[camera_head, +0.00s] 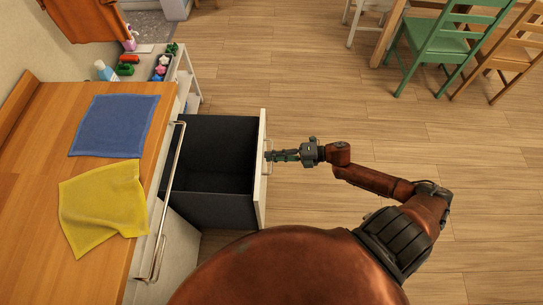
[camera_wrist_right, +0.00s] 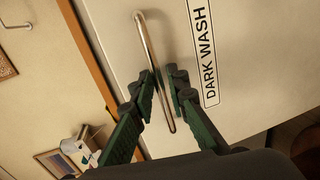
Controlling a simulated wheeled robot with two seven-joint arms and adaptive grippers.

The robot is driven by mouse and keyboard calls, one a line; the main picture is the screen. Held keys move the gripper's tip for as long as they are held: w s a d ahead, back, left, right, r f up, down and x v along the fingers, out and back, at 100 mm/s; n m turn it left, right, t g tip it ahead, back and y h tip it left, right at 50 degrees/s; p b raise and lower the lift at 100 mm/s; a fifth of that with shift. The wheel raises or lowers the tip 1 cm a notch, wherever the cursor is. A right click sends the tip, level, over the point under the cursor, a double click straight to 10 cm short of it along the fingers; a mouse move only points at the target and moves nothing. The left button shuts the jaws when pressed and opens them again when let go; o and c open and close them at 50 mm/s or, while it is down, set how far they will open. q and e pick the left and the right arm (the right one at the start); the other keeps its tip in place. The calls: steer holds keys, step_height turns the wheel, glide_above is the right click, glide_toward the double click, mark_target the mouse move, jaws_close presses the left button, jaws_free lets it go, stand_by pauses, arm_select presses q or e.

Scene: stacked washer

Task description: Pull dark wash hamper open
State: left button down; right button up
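The dark wash hamper (camera_head: 208,207) is pulled out from under the wooden counter, and its dark, empty-looking inside shows from above. Its white front (camera_head: 262,122) faces right in the head view. In the wrist view the front bears a "DARK WASH" label (camera_wrist_right: 204,52) and a metal bar handle (camera_wrist_right: 146,45). My right gripper (camera_head: 273,156) is at this handle. In the wrist view its green-padded fingertips (camera_wrist_right: 163,84) lie close on either side of the bar and appear shut on it. My left gripper is not in view.
A blue cloth (camera_head: 114,126) and a yellow cloth (camera_head: 103,208) lie on the counter (camera_head: 40,145). A metal rail (camera_head: 168,190) runs along its edge. A small shelf with bottles stands beyond. Chairs (camera_head: 446,40) are at the top right. The wooden floor between is clear.

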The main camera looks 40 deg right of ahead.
steer(key=v, duration=1.2)
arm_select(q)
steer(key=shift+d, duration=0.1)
arm_select(e)
steer(key=shift+d+f, duration=0.1)
